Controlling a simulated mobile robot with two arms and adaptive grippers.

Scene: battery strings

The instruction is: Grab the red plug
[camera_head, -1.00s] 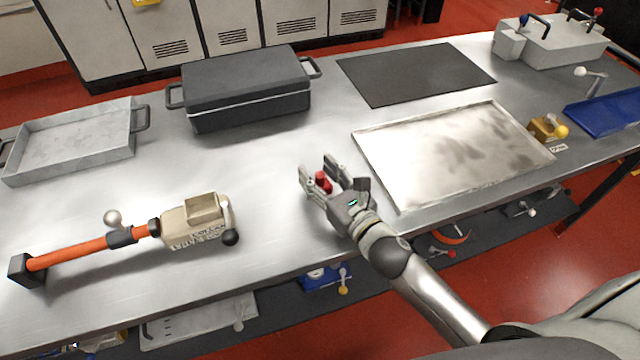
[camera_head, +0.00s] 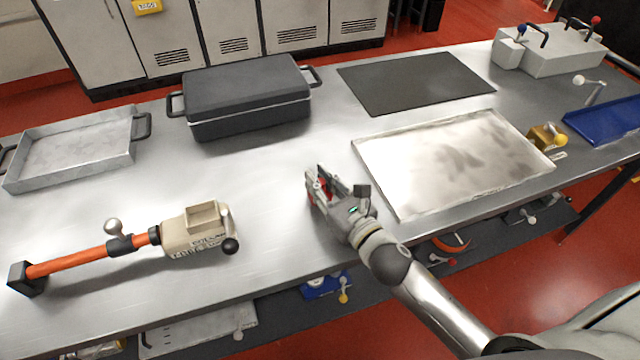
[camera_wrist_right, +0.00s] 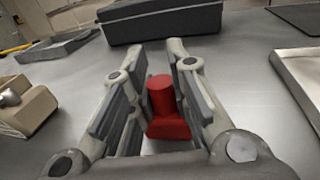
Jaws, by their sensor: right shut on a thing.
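The red plug (camera_wrist_right: 167,108) is a short red cylinder on a wider red base. In the right wrist view it sits between the two finger pads of my right gripper (camera_wrist_right: 155,72), which is shut on it. In the head view my right gripper (camera_head: 316,180) is low over the front middle of the metal table, and only slivers of red show between its fingers. Whether the plug's base still touches the table is hard to tell. My left gripper is not in view.
A beige device with an orange handle (camera_head: 85,260) lies left of my gripper. A dark lidded case (camera_head: 248,95) stands behind it. A shallow metal tray (camera_head: 375,180) lies to the right. The tabletop between them is clear.

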